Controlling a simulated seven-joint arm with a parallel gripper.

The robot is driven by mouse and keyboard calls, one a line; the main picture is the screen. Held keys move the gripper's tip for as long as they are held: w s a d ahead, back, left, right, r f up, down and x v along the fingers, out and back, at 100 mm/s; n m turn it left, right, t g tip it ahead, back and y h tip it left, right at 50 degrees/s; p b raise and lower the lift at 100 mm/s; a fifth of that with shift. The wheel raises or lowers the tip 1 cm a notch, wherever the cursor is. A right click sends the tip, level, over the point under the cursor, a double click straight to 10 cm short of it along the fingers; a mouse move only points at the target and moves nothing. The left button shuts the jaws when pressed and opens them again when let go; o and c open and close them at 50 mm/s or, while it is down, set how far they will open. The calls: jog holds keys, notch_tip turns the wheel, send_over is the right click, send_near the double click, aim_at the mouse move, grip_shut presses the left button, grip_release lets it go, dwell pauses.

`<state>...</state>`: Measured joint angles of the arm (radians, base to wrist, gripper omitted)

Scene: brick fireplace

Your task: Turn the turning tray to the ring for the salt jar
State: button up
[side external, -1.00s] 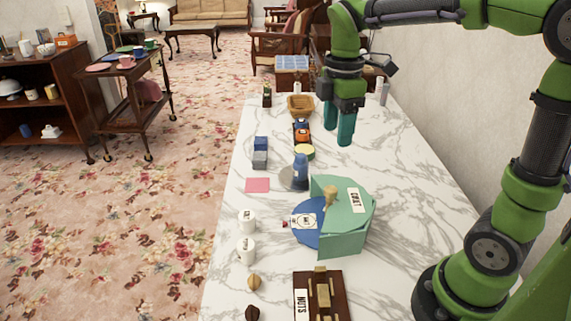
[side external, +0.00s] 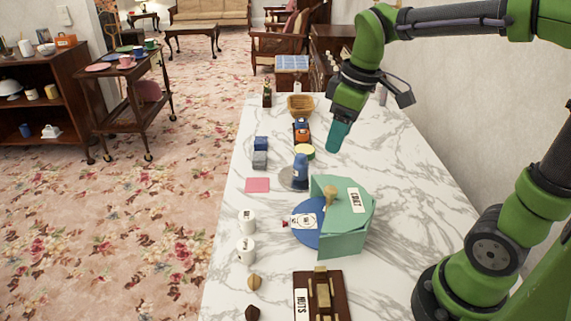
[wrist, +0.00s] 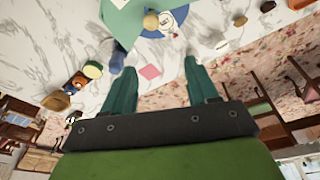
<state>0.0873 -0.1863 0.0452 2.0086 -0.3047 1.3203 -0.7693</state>
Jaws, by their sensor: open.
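The turning tray has a blue disc (side external: 306,236) partly covered by a green housing (side external: 342,240) with a white label and a tan knob (side external: 330,196). In the wrist view, the blue disc (wrist: 152,33) and green housing (wrist: 122,22) are at the top. My gripper (side external: 333,148) is tilted above the marble top, behind and apart from the tray. Its teal fingers are open and empty (wrist: 159,66).
A blue bottle-like item (side external: 300,172) stands on a grey disc behind the tray. A brown NUTS box (side external: 322,298) is in front. The marble right of the tray is clear.

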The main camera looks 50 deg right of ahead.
jog(key=s+a+m+t+y, duration=0.1)
jog(key=s+a+m+t, duration=0.2)
jog(key=s+m, duration=0.4)
jog(key=shift+s+a+f+m+t+y, duration=0.2)
jog(key=shift+s+f+m+t+y, duration=0.25)
jog(key=shift+t, duration=0.45)
